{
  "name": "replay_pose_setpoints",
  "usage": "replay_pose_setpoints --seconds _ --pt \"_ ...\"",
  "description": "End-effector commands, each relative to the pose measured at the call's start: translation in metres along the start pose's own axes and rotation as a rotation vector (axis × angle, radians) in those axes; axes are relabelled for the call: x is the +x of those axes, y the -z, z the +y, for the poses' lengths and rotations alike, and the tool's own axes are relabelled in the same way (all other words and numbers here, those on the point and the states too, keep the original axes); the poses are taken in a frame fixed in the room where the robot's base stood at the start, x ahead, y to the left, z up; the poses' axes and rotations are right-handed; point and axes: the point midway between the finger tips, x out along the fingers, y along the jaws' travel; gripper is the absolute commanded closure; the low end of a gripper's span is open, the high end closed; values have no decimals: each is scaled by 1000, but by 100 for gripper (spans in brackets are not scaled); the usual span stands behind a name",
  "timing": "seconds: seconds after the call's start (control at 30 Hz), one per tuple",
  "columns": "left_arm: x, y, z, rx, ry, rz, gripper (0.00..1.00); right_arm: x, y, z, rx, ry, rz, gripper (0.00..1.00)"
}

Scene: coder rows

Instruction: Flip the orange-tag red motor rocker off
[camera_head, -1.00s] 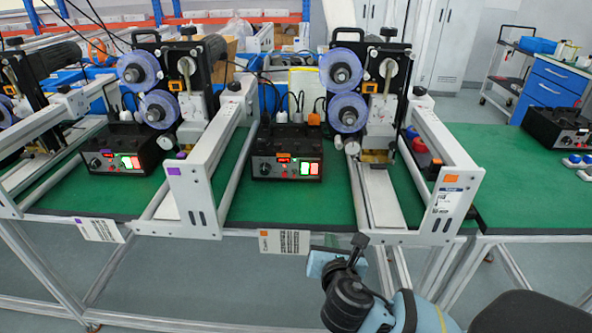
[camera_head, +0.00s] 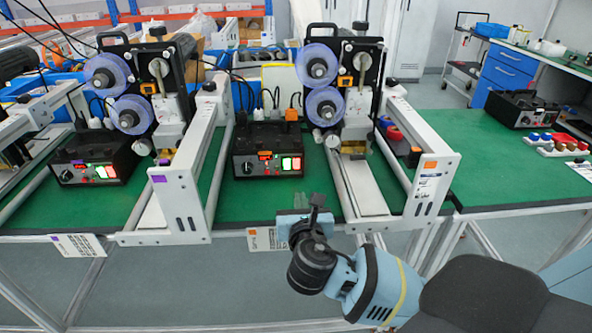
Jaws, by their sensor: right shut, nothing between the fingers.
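The left rocker glows green; the right one's colour and tilt are too small to tell. An orange tag (camera_head: 430,165) is on the white frame to the right. My right gripper (camera_head: 305,208) is shut and empty, in front of and below the box at the bench's front edge, apart from the rockers. My left gripper is out of view.
A similar box (camera_head: 95,160) with green and red rockers stands at the left, by a purple-tag frame (camera_head: 180,195). White rails and machines with blue reels (camera_head: 317,65) flank the middle box. Another box (camera_head: 520,110) stands far right.

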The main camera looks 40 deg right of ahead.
Motion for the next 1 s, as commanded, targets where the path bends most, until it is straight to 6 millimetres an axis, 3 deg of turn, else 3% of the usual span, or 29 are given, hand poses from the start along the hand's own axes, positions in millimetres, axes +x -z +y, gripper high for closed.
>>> replay_pose_setpoints --seconds 0.6,0.8,1.0 --pt "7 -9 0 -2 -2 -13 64 105 -4 -1 1 2 -1 100" --pt "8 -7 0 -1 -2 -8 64 125 -10 0 1 1 0 100" --pt "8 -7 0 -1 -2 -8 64 132 -12 0 1 0 1 100"
